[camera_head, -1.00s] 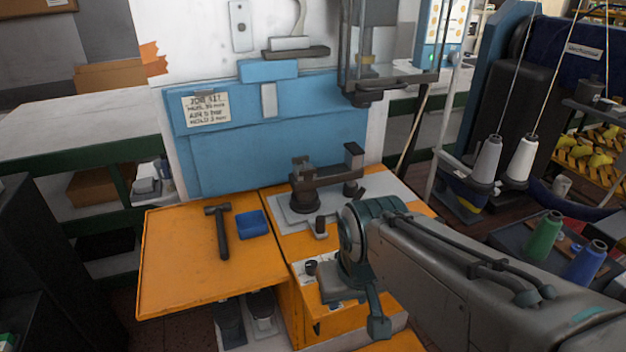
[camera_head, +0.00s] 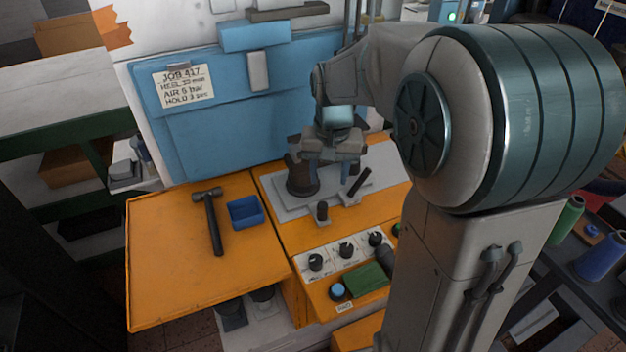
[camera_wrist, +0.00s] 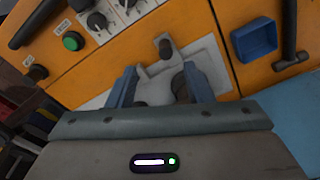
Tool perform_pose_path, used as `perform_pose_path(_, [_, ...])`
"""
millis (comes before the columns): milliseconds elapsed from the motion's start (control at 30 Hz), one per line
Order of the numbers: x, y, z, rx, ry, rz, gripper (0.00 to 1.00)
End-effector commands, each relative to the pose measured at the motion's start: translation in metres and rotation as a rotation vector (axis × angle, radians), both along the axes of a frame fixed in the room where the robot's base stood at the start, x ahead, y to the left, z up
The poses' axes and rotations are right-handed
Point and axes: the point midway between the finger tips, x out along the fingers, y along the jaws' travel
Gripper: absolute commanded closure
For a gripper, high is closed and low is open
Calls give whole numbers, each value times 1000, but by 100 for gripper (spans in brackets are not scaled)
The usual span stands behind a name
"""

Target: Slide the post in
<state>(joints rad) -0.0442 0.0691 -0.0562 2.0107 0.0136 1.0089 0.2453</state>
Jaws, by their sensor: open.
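My gripper (camera_head: 331,170) points down over the grey base plate (camera_head: 379,186), its blue fingers apart and nothing visibly held. In the wrist view the open fingers (camera_wrist: 160,74) straddle the area over the plate. A wide dark round post (camera_head: 301,184) stands on the plate, partly behind a finger; a dark round part shows beside the right finger in the wrist view (camera_wrist: 180,86). A short dark peg (camera_head: 321,211) stands at the plate's front; it shows beyond the fingers in the wrist view (camera_wrist: 166,48). A slim dark bar (camera_head: 359,181) leans at a tilt. I cannot tell which is the task's post.
A hammer (camera_head: 212,222) and a blue tray (camera_head: 246,212) lie on the orange table (camera_head: 165,255). Knobs (camera_head: 346,250) and a green block (camera_head: 367,278) are at the front. A blue panel (camera_head: 225,125) stands close behind the plate. The table's left side is mostly clear.

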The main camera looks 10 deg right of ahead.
Motion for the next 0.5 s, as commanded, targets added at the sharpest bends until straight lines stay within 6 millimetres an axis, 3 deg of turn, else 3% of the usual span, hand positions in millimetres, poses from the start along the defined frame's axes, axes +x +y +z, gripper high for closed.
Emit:
perform_pose_path(100, [25, 1, -7, -2, 31, -34, 54])
perform_pose_path(200, [36, 1, -12, -4, 47, -53, 54])
perform_pose_path(367, [43, 1, -20, -6, 56, -64, 54])
perform_pose_path(500, [42, 1, -38, -5, 60, -64, 54])
